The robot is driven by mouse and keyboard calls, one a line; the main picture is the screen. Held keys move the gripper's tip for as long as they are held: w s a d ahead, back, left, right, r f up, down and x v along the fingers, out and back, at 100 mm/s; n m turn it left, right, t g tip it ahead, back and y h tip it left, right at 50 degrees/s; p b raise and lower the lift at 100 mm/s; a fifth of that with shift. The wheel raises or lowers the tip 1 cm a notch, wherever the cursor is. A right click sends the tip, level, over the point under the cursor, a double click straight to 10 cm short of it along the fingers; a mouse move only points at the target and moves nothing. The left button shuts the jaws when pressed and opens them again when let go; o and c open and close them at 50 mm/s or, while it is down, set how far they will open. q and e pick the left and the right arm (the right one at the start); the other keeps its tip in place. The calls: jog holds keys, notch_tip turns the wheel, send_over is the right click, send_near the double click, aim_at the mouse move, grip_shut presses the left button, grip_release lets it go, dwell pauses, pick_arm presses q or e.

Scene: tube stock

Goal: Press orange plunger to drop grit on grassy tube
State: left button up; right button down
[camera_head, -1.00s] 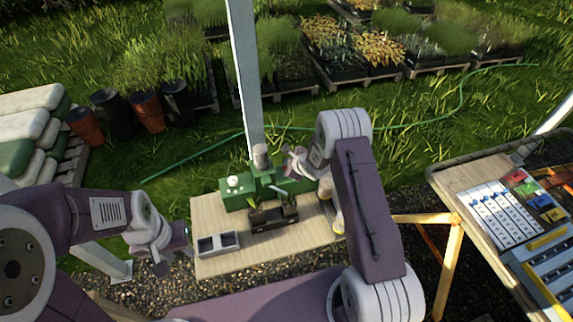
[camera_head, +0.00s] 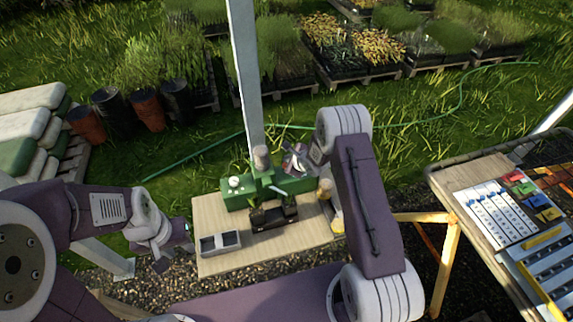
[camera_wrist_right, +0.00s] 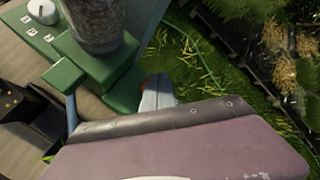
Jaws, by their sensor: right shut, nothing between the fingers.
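A green dispenser (camera_head: 240,201) with a clear hopper of grit (camera_head: 262,158) stands at the back of the small table; the hopper also shows in the right wrist view (camera_wrist_right: 98,22). A small orange-red spot (camera_wrist_right: 146,84), possibly the plunger, shows beside the dispenser, mostly hidden. A black holder (camera_head: 273,218) stands in front, with a little green at it; I cannot make out the grassy tube clearly. My right gripper (camera_head: 296,160) is shut and empty, just right of the hopper; contact is unclear. My left gripper (camera_head: 177,246) is open and empty, off the table's left edge.
A grey two-cell tray (camera_head: 220,243) sits at the table's (camera_head: 285,245) front left. A bottle-like item (camera_head: 325,189) stands at its right edge, by my right arm. A metal post (camera_head: 245,80) rises behind. Another table (camera_head: 480,225) with coloured blocks is at right.

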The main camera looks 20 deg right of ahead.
jog(key=shift+r+p, duration=2.6)
jog(key=shift+r, duration=0.05)
jog(key=shift+f, duration=0.15)
